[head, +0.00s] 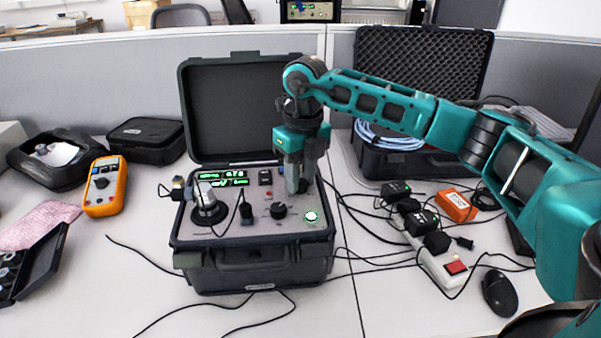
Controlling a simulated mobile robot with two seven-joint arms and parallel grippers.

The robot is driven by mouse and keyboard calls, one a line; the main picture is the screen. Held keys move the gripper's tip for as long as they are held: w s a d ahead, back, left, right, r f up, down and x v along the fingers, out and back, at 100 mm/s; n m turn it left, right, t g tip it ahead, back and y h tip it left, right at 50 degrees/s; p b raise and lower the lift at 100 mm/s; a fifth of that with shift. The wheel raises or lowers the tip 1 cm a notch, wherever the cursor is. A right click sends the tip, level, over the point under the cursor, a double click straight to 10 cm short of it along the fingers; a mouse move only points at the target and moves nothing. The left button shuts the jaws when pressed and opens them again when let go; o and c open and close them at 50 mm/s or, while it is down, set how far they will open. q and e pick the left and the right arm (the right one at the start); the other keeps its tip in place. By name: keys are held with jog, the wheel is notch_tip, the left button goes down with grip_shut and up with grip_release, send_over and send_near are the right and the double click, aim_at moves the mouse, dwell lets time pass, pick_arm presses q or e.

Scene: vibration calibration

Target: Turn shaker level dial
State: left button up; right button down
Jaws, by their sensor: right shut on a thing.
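The shaker calibrator is an open black case (262,268) on the desk, with a grey control panel (260,228) and lit green displays (222,179). My right gripper (297,188) points down at the panel's back right. It is shut on a small control there, which I take as the shaker level dial; the fingers hide it, so its setting cannot be read. A black knob (279,211) stands uncovered just left and in front of the fingers. A round green-lit part (311,216) is at the panel's right. My left gripper is not in view.
A sensor on a round black mount (208,209) and cables occupy the panel's left. The raised lid (232,105) stands behind the gripper. An orange multimeter (105,187) lies left; a power strip (440,262) with adapters and a mouse (499,292) lie right.

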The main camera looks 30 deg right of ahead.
aim_at(302, 180)
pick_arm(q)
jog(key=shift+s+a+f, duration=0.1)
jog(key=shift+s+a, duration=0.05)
pick_arm(e)
jog(key=shift+n, duration=2.2)
jog(key=c, duration=0.8)
grip_release()
jog(key=shift+r, duration=0.15)
pick_arm(q)
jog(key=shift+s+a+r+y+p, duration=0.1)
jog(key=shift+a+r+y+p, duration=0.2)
jog(key=shift+p, duration=0.35)
pick_arm(e)
jog(key=r, duration=1.2)
jog(key=shift+w+d+r, duration=0.15)
jog(key=shift+d+r, duration=0.1)
jog(key=shift+r, duration=0.1)
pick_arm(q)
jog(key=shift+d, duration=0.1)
